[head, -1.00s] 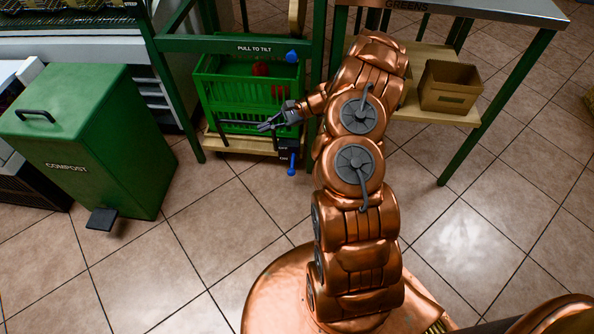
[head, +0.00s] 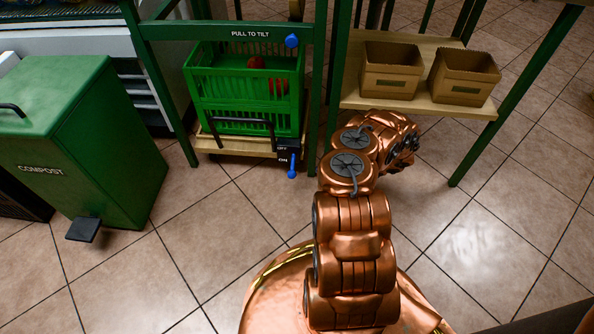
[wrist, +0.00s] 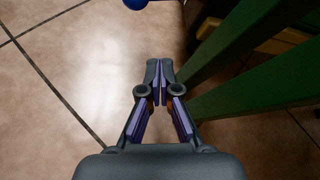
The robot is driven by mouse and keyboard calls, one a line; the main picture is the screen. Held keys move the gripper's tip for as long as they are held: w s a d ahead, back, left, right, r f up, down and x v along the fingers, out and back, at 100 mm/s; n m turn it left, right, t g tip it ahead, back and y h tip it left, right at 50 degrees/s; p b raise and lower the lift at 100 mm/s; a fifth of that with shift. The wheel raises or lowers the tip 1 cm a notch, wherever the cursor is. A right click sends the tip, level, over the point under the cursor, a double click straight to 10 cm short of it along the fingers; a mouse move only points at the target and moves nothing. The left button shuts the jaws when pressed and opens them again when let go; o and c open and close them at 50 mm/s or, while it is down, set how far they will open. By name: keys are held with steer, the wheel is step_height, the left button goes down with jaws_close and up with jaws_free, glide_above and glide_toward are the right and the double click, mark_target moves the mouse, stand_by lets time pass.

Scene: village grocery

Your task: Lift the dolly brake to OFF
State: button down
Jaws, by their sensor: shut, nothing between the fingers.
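The dolly brake is a dark plate (head: 288,150) at the dolly's front right corner, marked OFF above and ON below. Its blue lever (head: 292,166) hangs low, beside the ON mark. The wooden dolly (head: 232,146) carries a green crate (head: 246,97). My gripper (wrist: 159,66) is shut and empty in the wrist view, over bare floor. In the head view my folded arm hides it, to the right of the brake and apart from it. A blue rounded end (wrist: 136,3), probably the lever's, is cut off at the wrist view's top edge.
Green frame posts (head: 316,100) stand right of the crate, and also close to my gripper's right in the wrist view (wrist: 255,90). A shelf with two cardboard boxes (head: 391,70) is at right. A green compost bin (head: 85,140) stands left. The floor before the dolly is clear.

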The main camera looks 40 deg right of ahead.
mark_target(293, 164)
steer(key=shift+d, duration=0.15)
steer(key=b+x, duration=0.1)
steer(key=x, duration=0.2)
steer(key=b+x, duration=0.2)
steer(key=x, duration=0.1)
steer(key=b+x, duration=0.1)
steer(key=x, duration=0.2)
steer(key=shift+w+a+r, duration=0.15)
steer(key=shift+w+a, duration=0.2)
steer(key=shift+a, duration=0.05)
steer(key=shift+s+a+r+b, duration=0.1)
steer(key=shift+a+r+b, duration=0.15)
steer(key=shift+r, duration=0.25)
steer(key=shift+s+a+r+b, duration=0.15)
steer(key=shift+r+b, duration=0.1)
steer(key=shift+r, duration=0.25)
steer(key=shift+a+r+b, duration=0.2)
steer(key=shift+r+b, duration=0.05)
steer(key=shift+r, duration=0.3)
